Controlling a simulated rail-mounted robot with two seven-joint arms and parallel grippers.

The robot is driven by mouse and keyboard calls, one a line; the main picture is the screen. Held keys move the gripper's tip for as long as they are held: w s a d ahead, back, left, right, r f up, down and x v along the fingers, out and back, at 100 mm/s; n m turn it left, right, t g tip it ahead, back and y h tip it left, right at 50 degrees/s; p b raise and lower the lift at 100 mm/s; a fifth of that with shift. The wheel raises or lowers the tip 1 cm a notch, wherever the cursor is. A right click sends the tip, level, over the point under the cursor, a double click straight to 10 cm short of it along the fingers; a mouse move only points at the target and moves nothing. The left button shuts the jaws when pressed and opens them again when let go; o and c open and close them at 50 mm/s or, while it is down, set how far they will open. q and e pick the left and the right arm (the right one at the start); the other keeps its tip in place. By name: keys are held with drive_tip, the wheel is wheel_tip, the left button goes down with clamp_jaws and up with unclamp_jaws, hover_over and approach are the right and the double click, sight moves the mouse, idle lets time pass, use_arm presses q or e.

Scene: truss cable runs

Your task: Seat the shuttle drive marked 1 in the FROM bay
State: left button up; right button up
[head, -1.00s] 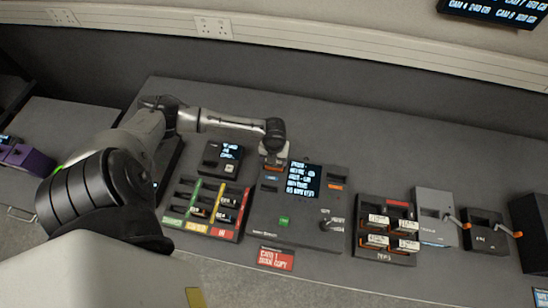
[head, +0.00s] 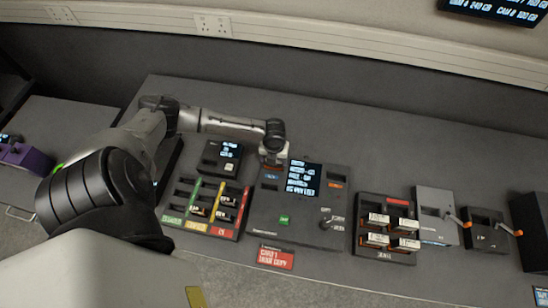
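The dark copy station (head: 262,222) stands mid-table with a lit screen (head: 303,178), a green button (head: 284,220) and a lever (head: 327,222). A bay with a blue label (head: 271,176) is at its upper left; an orange label (head: 335,185) is at its upper right. Their lettering is too small to read. My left gripper (head: 272,160) points down at the station's upper left, right over the blue-labelled bay. Its fingers are small and foreshortened; whether they are open or shut does not show. I cannot make out the drive marked 1 there. My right gripper is out of view.
A tray with green, yellow and red lanes (head: 222,234) holds several drives to the left, below a small screen unit (head: 222,158). A rack (head: 385,256) of white-labelled drives is to the right, beside grey (head: 436,205) and black (head: 485,232) units with levers. The table behind is clear.

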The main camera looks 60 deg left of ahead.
use_arm(q)
drive_tip(key=o, duration=1.1)
drive_tip(key=shift+r, duration=0.15)
drive_tip(key=shift+r+p, duration=0.15)
drive_tip(key=shift+p, duration=0.15)
wheel_tip(320, 180, up, 7)
drive_tip(key=p, duration=0.7)
idle(0.3)
